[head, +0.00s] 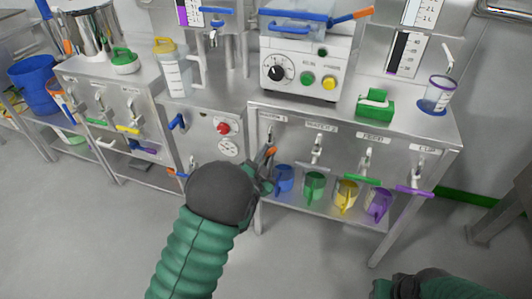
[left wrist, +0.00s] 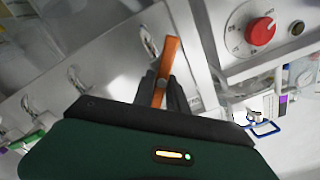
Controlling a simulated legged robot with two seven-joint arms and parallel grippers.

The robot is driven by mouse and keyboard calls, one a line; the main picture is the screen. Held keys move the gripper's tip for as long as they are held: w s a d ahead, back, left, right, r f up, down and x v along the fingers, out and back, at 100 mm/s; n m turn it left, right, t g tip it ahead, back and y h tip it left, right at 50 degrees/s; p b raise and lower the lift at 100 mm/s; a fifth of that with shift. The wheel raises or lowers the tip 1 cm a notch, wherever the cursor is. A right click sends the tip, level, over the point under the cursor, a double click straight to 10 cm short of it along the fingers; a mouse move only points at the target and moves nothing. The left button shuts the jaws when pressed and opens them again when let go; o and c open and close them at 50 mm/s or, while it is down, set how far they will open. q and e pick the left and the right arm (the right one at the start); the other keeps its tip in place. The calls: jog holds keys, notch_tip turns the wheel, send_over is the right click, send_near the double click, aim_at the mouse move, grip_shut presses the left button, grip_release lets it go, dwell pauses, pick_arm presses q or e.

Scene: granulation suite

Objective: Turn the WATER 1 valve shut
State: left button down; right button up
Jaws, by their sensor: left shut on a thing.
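The WATER 1 valve (head: 270,135) is the leftmost tap on the front panel of the right-hand bench, under its label. Its orange lever (left wrist: 171,50) shows in the left wrist view, running lengthwise between my fingers and sticking out on both sides of them. My left gripper (head: 266,170) is at this lever in the head view and is shut on it (left wrist: 166,90). The gripper and wrist hide part of the valve, so the lever's exact angle is hard to tell. My right gripper (head: 396,289) is at the bottom edge, away from the bench, partly cut off.
The WATER 2 tap (head: 317,148) is just to the right, then taps with a green handle (head: 362,180) and a purple handle (head: 414,190). Blue (head: 284,180), green (head: 314,187) and other jugs stand on the shelf below. A red knob (head: 223,128) is to the left.

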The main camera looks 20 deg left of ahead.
pick_arm(q)
jog(key=m, duration=0.3)
jog(key=m+p, duration=0.1)
jog(key=shift+d+f+m, duration=0.2)
jog(key=shift+d+m, duration=0.1)
jog(key=shift+m, duration=0.1)
jog(key=m, duration=0.1)
jog(key=m+p, duration=0.1)
jog(key=m, duration=0.2)
jog(key=shift+s+d+f, duration=0.1)
jog(key=shift+f, duration=0.15)
jog(key=shift+f+m, duration=0.15)
jog(key=shift+m, duration=0.65)
jog(key=shift+f, duration=0.1)
jog(key=c, duration=1.3)
grip_release()
jog(key=shift+p, duration=0.3)
jog(key=shift+r, duration=0.2)
